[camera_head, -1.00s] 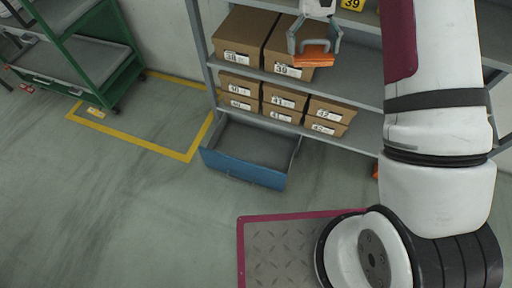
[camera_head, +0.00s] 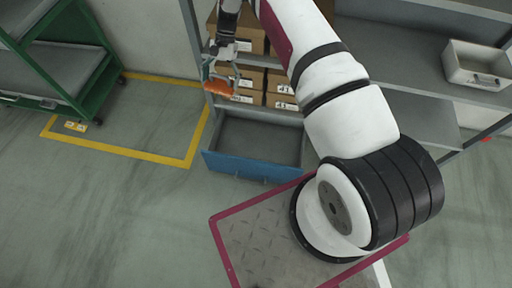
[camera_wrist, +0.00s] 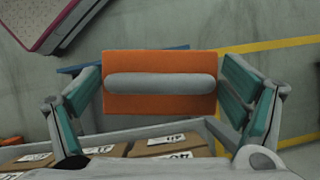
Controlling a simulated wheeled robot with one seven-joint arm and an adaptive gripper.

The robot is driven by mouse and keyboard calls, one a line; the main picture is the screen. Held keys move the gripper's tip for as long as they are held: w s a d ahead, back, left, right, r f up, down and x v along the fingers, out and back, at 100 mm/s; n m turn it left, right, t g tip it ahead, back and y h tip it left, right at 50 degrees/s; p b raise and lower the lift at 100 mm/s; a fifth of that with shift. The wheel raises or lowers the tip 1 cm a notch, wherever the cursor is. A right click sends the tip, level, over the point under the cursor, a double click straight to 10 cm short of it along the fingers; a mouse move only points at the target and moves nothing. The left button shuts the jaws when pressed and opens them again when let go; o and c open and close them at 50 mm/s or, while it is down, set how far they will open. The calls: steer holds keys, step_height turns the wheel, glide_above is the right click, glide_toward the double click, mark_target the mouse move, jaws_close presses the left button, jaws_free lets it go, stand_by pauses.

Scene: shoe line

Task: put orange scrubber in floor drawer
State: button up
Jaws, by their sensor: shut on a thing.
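The orange scrubber (camera_head: 214,88) is held in my gripper (camera_head: 219,82), in front of the shelf's left end and above the floor drawer. In the wrist view the scrubber (camera_wrist: 160,106) is an orange block with a grey rounded handle, between the green pads of my gripper (camera_wrist: 160,95). The blue floor drawer (camera_head: 245,168) stands open on the floor below the shelf, and its visible inside is empty. In the wrist view only a blue edge of the drawer (camera_wrist: 75,69) shows, mostly hidden behind the scrubber.
Brown boxes with number labels (camera_head: 283,100) fill the shelf above the drawer. A grey bin (camera_head: 477,68) sits on the shelf at the right. A green cart (camera_head: 85,70) stands at the left by yellow floor tape (camera_head: 150,155).

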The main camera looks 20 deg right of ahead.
steer(key=w+d+f+m+t+y+b, duration=0.1)
steer(key=w+f+m+t+b, duration=0.15)
steer(key=f, duration=0.55)
steer(key=w+d+f+m+t+b, duration=0.15)
steer(key=f+m, duration=0.25)
steer(key=f, duration=0.4)
steer(key=m+t+b, duration=0.3)
steer(key=m+b, duration=0.5)
glide_above(241, 151)
steer(key=d, duration=0.2)
step_height(241, 151, down, 20)
steer(key=shift+m+t+h, duration=0.3)
steer(key=shift+m+t, duration=0.1)
steer(key=shift+m, duration=0.35)
steer(key=shift+s+f+b, duration=0.3)
steer(key=shift+f+b, duration=2.25)
steer(key=shift+f, duration=1.3)
steer(key=shift+s+f+b, duration=0.25)
steer(key=shift+f+b, duration=2.35)
steer(key=shift+f, duration=1.2)
steer(key=shift+s+f+b, duration=0.3)
steer(key=shift+f+b, duration=2.25)
steer(key=shift+f, duration=1.3)
steer(key=shift+f, duration=0.1)
steer(key=o, duration=0.9)
steer(key=p+v, duration=0.7)
steer(key=v, duration=0.5)
